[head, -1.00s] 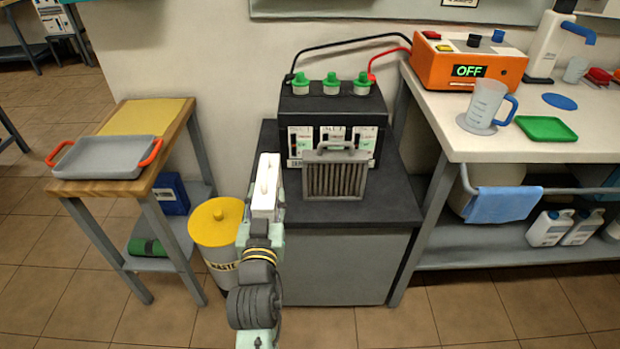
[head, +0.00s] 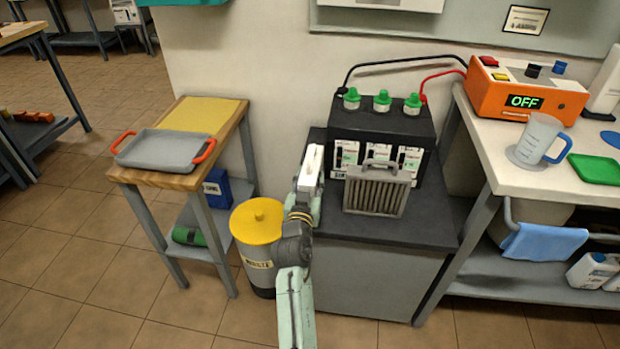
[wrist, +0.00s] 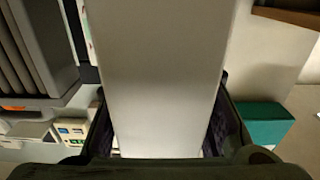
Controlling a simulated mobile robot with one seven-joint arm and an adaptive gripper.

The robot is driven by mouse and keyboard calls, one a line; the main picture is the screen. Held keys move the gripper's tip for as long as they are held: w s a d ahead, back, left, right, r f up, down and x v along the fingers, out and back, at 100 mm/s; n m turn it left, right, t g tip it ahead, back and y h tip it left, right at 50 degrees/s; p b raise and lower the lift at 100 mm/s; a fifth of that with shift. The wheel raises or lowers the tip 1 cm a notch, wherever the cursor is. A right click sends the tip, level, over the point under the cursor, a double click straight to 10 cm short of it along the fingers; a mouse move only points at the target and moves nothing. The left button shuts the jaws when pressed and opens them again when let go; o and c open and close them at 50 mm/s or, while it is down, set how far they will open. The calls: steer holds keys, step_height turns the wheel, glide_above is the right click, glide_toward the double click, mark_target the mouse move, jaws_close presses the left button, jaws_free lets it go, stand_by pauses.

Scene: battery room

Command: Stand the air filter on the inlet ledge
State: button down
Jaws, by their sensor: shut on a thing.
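A grey pleated panel with a top handle (head: 377,190), which looks like the air filter, stands upright on the black-topped cabinet (head: 415,229), in front of the black battery unit (head: 385,125). My gripper (wrist: 160,140) is shut on a white slab-like block (wrist: 160,70). The block also shows in the head view (head: 311,165), upright and slightly tilted, just left of the pleated panel, with a small gap in the picture. The pleated panel's ribs show at the left of the wrist view (wrist: 30,45). I cannot pick out an inlet ledge.
A yellow-lidded waste bin (head: 257,222) stands left of the cabinet. A wooden side table (head: 222,130) holds a grey tray (head: 165,150). The white bench (head: 500,178) at right carries an orange box (head: 525,92) and a jug (head: 538,138). The cabinet's front right top is clear.

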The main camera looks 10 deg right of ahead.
steer(key=shift+f, duration=0.15)
steer(key=shift+f+b, duration=0.1)
steer(key=shift+b, duration=0.2)
steer(key=c, duration=1.1)
jaws_free()
steer(key=shift+o, duration=0.2)
steer(key=shift+r+p, duration=0.2)
steer(key=shift+p, duration=0.1)
steer(key=shift+s+a+f, duration=0.15)
steer(key=shift+s, duration=0.15)
steer(key=b+v, duration=0.2)
steer(key=v, duration=0.9)
steer(key=shift+s+b, duration=0.2)
steer(key=shift+b, duration=0.15)
